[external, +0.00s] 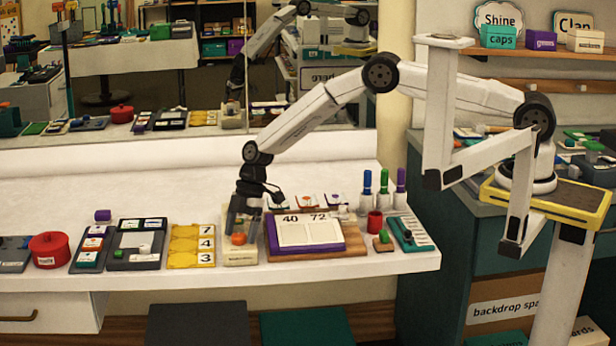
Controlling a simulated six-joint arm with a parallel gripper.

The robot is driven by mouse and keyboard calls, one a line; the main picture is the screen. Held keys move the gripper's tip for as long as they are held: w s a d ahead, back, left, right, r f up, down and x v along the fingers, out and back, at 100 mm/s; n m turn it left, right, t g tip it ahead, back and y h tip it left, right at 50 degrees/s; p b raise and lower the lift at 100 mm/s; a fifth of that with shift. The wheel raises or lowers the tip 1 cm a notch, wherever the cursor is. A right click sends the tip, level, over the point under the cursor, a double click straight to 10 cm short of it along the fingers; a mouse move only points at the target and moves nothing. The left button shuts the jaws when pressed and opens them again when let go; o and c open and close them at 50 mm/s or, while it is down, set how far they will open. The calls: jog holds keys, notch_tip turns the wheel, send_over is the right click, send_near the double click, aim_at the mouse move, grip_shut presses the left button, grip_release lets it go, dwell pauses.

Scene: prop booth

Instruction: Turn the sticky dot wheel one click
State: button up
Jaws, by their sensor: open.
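My gripper (240,230) points down at the front middle of the white table, its black fingers open. It is right over a small cream-coloured unit (240,256) with a label on its front edge. A round orange piece (238,239) shows at the fingertips, on top of that unit; this looks like the sticky dot wheel, but I cannot be sure. The fingers hide part of the unit, and I cannot tell whether they touch the orange piece.
The table's back strip is clear; a mirror stands behind.

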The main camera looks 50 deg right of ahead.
jog(key=shift+r, duration=0.15)
jog(key=shift+v, duration=3.55)
jog(key=shift+d+r, duration=0.15)
jog(key=s+d+r+m+t+h, duration=0.1)
jog(key=s+d+r+m, duration=0.35)
jog(key=d, duration=0.25)
jog(key=s+d+r+m+h, duration=0.2)
jog(key=s+d+r+m, duration=0.25)
jog(key=d, duration=0.25)
jog(key=s+d+r+m, duration=0.1)
jog(key=s+d+m, duration=0.3)
jog(key=s, duration=0.5)
jog(key=s+d+r+m+t+h, duration=0.1)
jog(key=s+d+m, duration=0.3)
jog(key=s, duration=0.5)
jog(key=shift+s+d+m+t, duration=0.3)
jog(key=shift+d+m, duration=0.1)
jog(key=shift+m, duration=0.1)
